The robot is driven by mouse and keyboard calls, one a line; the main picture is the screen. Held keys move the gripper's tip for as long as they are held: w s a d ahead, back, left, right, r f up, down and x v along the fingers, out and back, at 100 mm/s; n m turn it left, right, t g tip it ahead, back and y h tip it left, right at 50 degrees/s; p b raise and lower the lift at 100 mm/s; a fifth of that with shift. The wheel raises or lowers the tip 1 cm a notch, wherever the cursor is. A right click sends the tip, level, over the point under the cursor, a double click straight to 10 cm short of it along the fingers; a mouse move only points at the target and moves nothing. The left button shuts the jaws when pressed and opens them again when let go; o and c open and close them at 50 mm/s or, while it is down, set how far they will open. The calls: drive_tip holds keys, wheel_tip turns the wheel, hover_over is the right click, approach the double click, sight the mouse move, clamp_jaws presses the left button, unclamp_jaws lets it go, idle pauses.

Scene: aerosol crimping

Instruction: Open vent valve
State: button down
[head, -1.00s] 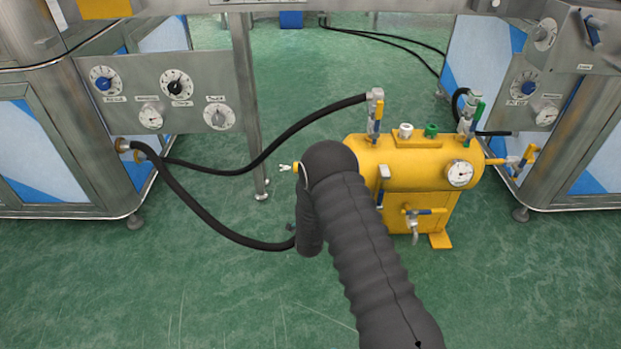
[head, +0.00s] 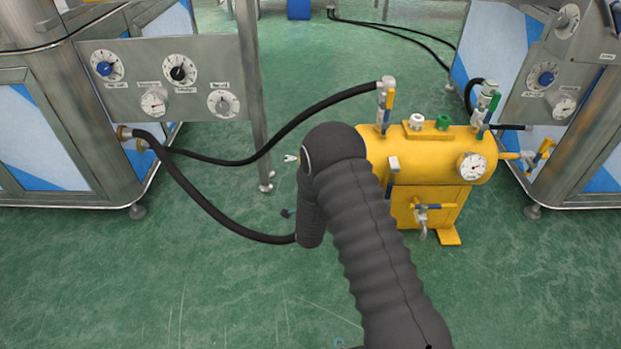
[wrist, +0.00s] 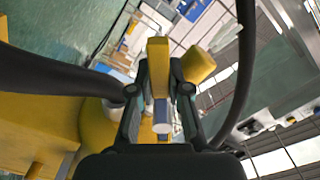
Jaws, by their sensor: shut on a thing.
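The yellow tank (head: 405,155) stands on the floor right of centre in the head view, with several small valves on it. Upright valve handles (head: 388,98) and a front valve with a blue and yellow lever (head: 430,207) show there. My dark sleeved arm covers the tank's left end and hides my gripper in the head view. In the wrist view my gripper (wrist: 158,90) is shut on a yellow valve handle (wrist: 158,55), with a blue and white part between the fingers. I cannot tell from the frames which valve this is.
Black hoses (head: 225,208) run from the left machine (head: 50,120) towards the tank and pass close to my arm. Another machine (head: 570,120) stands at the right. A steel post (head: 250,90) stands behind the hoses. The green floor (head: 200,290) in front is clear.

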drive_tip(key=c, duration=1.1)
unclamp_jaws()
drive_tip(key=s, duration=1.2)
drive_tip(key=shift+d, duration=0.4)
